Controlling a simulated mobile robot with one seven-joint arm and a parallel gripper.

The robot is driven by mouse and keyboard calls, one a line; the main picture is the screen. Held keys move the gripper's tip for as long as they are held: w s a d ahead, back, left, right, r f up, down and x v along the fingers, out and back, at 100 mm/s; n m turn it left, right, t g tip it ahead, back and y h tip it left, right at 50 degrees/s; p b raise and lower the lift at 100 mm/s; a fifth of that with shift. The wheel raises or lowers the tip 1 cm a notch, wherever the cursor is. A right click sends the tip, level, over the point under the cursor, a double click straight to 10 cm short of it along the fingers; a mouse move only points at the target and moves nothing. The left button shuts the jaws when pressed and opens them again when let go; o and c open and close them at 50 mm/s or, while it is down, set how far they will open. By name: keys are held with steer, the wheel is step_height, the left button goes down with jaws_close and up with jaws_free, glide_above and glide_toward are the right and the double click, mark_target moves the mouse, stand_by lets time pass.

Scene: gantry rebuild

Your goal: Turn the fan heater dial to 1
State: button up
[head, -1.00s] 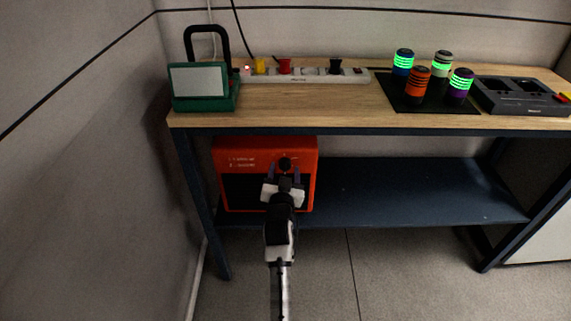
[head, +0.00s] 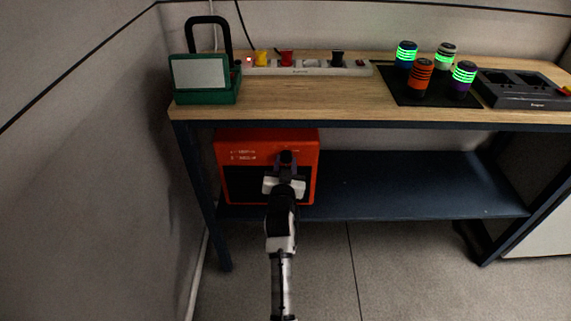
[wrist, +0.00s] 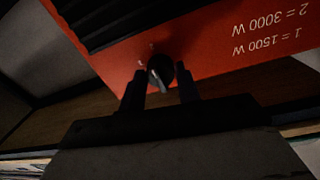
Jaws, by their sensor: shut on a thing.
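The orange fan heater (head: 240,138) stands on the lower shelf under the wooden bench top, at its left end. Its round black dial (wrist: 161,72) is on the front panel, with a light pointer mark. Small print by the dial is too small to read. White text beside it reads "1 = 1500 W" and "2 = 3000 W", upside down in the wrist view. My gripper (head: 286,166) reaches the dial from the front. In the wrist view its two dark fingers (wrist: 161,88) stand on either side of the dial, shut on it. The head view mostly hides the dial.
The bench top (head: 330,105) is just above my gripper. It holds a green lamp-like box (head: 200,72), a power strip (head: 310,68), several banded cylinders (head: 421,77) and a grey charger (head: 515,90). The lower shelf (head: 420,185) is clear to the right.

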steer(key=n+p, duration=0.2)
steer(key=n, duration=0.4)
steer(key=shift+r+p, duration=0.2)
steer(key=shift+p, duration=0.1)
steer(key=n+p, duration=0.3)
steer(key=n, duration=0.2)
steer(key=shift+d+t, duration=0.1)
steer(key=shift+t, duration=0.2)
steer(key=shift+f+n+p, duration=0.1)
steer(key=shift+n+p, duration=0.25)
steer(key=shift+n, duration=0.05)
steer(key=o, duration=1)
steer(key=shift+f, duration=0.1)
steer(key=shift+s, duration=0.1)
